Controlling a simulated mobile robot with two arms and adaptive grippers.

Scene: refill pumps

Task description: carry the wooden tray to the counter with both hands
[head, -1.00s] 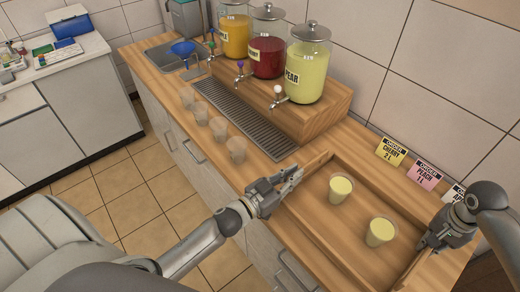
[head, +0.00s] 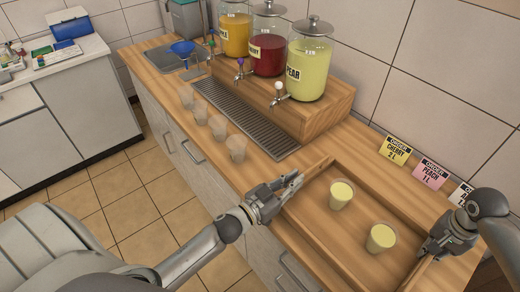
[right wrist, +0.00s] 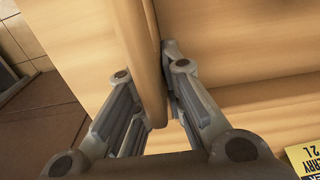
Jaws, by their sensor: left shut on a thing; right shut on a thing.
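The wooden tray (head: 345,245) is at the right end of the wooden counter in the head view. Two cups of pale yellow liquid stand upright in it, one cup (head: 341,195) farther back and one cup (head: 381,238) nearer. My left gripper (head: 292,184) is shut on the tray's left rim. My right gripper (head: 432,246) is shut on the tray's right rim. The right wrist view shows the right gripper's fingers (right wrist: 152,110) on both sides of the tray wall (right wrist: 140,60). Whether the tray touches the surface below cannot be told.
Several empty cups (head: 218,127) stand along the counter's front edge by the drip grate (head: 245,118). Jars of orange, red (head: 268,48) and pale yellow liquid (head: 308,70) stand behind it. Order cards (head: 397,150) are at the wall. A blue funnel (head: 183,49) is near the sink.

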